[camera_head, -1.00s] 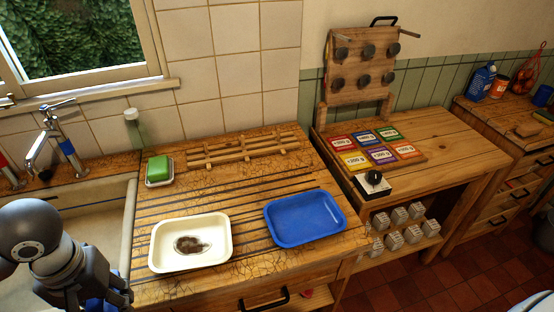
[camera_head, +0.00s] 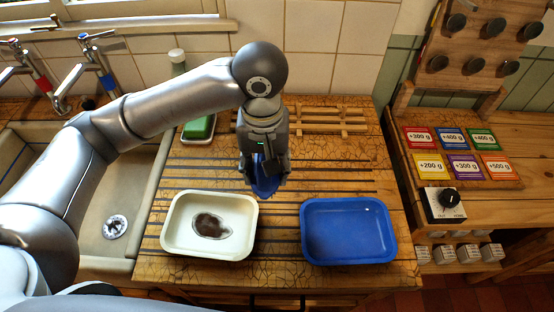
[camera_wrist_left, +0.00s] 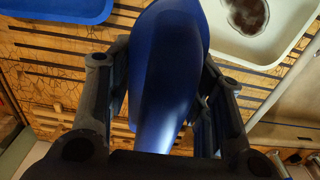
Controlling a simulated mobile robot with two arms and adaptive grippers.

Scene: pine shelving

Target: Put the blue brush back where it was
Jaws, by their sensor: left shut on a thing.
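My left gripper (camera_head: 265,175) is shut on the blue brush (camera_head: 264,186) and holds it above the slatted wooden counter, behind the gap between the two trays. In the left wrist view the brush (camera_wrist_left: 168,70) fills the space between the fingers. The gripper hides most of the brush in the head view. A white tray (camera_head: 172,240) with a dark brown stain (camera_head: 210,226) sits below to the left. A blue tray (camera_head: 348,232) lies to the right and looks empty. My right gripper is not in view.
A wooden rack (camera_head: 345,122) stands at the back of the counter, partly behind my gripper.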

